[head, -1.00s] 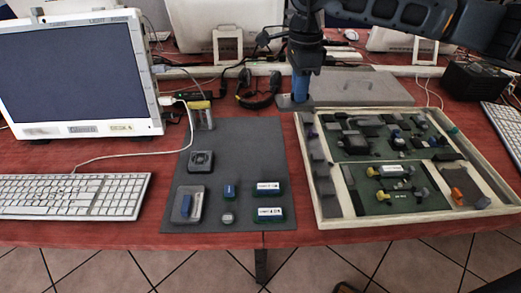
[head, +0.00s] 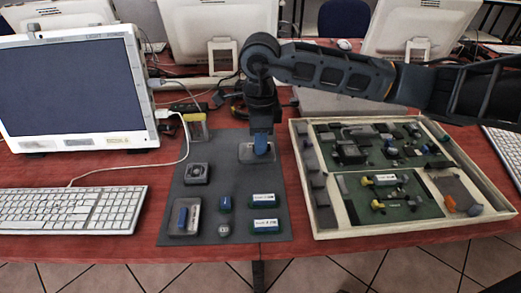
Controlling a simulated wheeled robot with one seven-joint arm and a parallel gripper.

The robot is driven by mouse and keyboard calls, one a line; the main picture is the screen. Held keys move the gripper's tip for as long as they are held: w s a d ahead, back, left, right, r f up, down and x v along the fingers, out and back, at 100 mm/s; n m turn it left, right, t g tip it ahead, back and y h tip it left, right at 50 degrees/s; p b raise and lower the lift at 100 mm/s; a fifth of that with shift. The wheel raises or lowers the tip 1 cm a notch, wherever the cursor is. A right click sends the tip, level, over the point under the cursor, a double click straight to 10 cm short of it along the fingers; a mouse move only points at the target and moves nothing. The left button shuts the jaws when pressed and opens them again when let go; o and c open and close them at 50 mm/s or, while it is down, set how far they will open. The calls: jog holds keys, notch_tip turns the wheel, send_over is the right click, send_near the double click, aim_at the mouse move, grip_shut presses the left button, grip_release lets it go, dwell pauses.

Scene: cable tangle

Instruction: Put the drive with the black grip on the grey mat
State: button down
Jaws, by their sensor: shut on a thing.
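The grey mat (head: 240,176) lies on the red desk, left of the framed tray. My gripper (head: 262,150) points straight down over the mat's upper right part, with blue fingers. It is shut on a flat grey drive (head: 245,153) at or just above the mat surface; I cannot tell whether it touches. The drive's grip is hidden between the fingers, so its colour does not show.
A wood-framed tray (head: 300,180) of circuit boards stands right. A keyboard (head: 70,210) and monitor are left.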

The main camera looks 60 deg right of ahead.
jog(key=shift+f, duration=1.75)
jog(key=shift+f, duration=0.2)
jog(key=c, duration=1.1)
grip_release()
jog(key=shift+r, duration=0.1)
